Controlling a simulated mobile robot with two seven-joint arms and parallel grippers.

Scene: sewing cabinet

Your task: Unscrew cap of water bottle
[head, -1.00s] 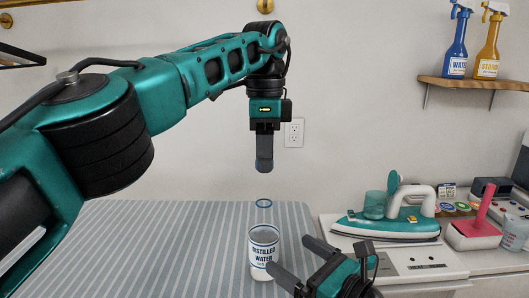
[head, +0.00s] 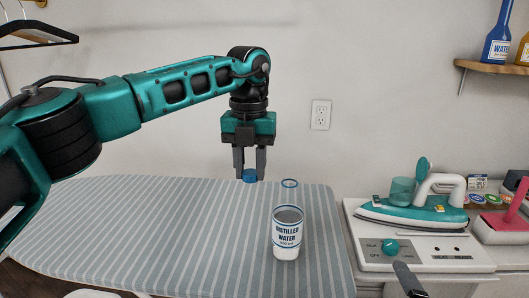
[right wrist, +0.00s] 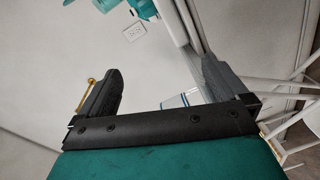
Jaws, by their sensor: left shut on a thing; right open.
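The water bottle (head: 287,240), with a white "DISTILLED WATER" label, stands upright on the striped ironing board. Its clear top ends in a blue-rimmed mouth (head: 289,184) with no cap on it. My left gripper (head: 249,172) points down, shut on the blue cap (head: 249,177). It holds the cap left of the bottle mouth and apart from it. One dark finger of my right gripper (head: 405,279) shows at the lower right, away from the bottle. In the right wrist view my right gripper (right wrist: 160,68) has its fingers wide apart, with nothing between them.
The striped ironing board (head: 150,235) has free room left of the bottle. A wall shelf (head: 495,68) holds spray bottles.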

